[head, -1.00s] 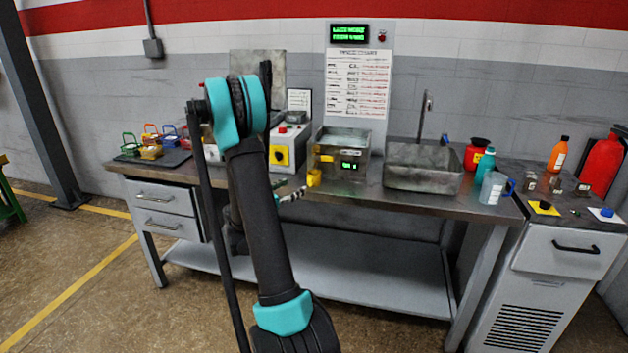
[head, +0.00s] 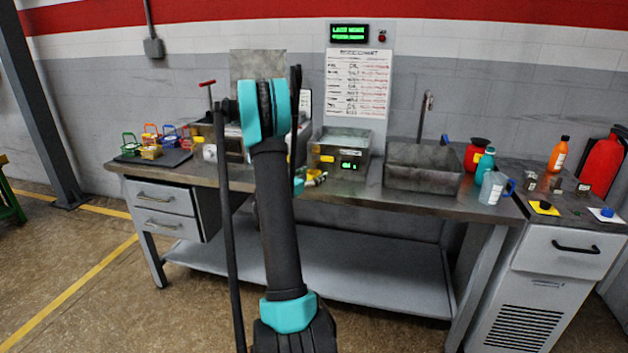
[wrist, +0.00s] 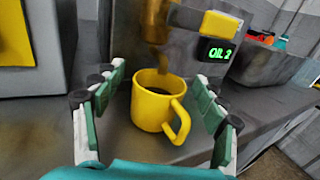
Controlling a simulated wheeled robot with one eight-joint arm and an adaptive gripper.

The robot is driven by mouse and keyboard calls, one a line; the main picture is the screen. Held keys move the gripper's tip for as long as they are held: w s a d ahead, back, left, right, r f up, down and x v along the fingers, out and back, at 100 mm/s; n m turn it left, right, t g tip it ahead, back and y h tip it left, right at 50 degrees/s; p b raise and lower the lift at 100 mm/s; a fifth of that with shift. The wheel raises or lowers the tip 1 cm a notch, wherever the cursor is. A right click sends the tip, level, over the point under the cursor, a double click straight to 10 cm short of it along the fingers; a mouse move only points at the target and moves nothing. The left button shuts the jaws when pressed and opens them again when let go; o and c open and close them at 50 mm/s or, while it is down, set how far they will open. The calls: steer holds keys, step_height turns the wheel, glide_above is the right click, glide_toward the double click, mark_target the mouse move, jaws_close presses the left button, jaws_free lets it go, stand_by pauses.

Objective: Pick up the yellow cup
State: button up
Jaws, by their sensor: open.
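The yellow cup (wrist: 152,108) stands upright on the bench in the wrist view, below a brass spout (wrist: 156,22). Its handle faces the lower right and its inside looks dark. My gripper (wrist: 158,78) is open, with one finger left of the cup and the other to its right. The cup is between the fingers, and I see no clear grip on it. In the head view my gripper (head: 308,181) is at the bench's front edge, before the oil unit (head: 338,150), and the cup is mostly hidden there.
A grey sink (head: 422,167) is right of the oil unit. A blue-handled jug (head: 493,188) and bottles stand farther right. Small coloured baskets (head: 150,152) are on a dark mat at the left. In the wrist view, a grey box (wrist: 30,50) stands left of the fingers.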

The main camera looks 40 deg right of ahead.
steer(key=shift+d, duration=0.2)
steer(key=shift+c, duration=0.2)
steer(key=c, duration=1.4)
steer(key=shift+r, duration=0.1)
steer(key=shift+c, duration=0.2)
